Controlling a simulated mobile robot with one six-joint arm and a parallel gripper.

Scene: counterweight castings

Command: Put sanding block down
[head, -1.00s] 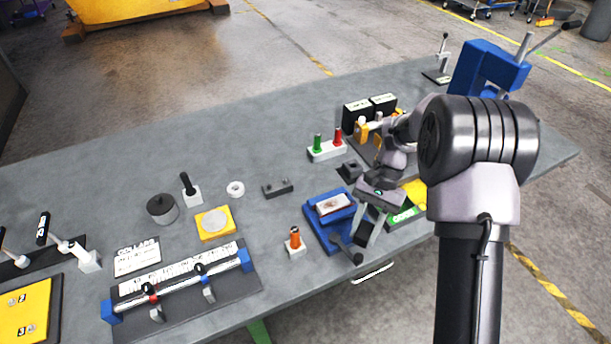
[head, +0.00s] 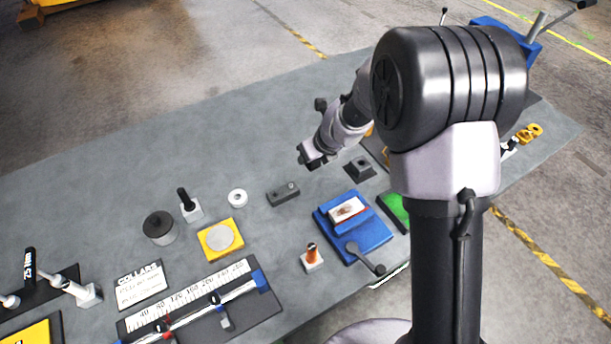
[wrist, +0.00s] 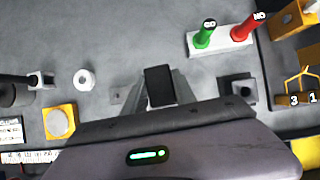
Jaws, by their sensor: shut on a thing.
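My gripper (head: 310,160) hangs over the table behind the small grey bar with two knobs (head: 283,194). In the wrist view its jaws are shut on a dark, nearly black block, which I take as the sanding block (wrist: 159,86). The block's end face shows between the two fingers, with grey tabletop around it. The fingers hide part of the grey bar in the wrist view. I cannot tell the block's exact height above the table. The blue vise (head: 352,230) with a whitish, brown-marked plate on top stands in front and to the right.
A dark square block (head: 360,167) is right of my gripper. A white ring (head: 237,198), yellow pad (head: 220,238) and orange-handled tool (head: 312,257) are nearby. Green and red pegs (wrist: 203,35) stand in a white base. The table's back left is clear.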

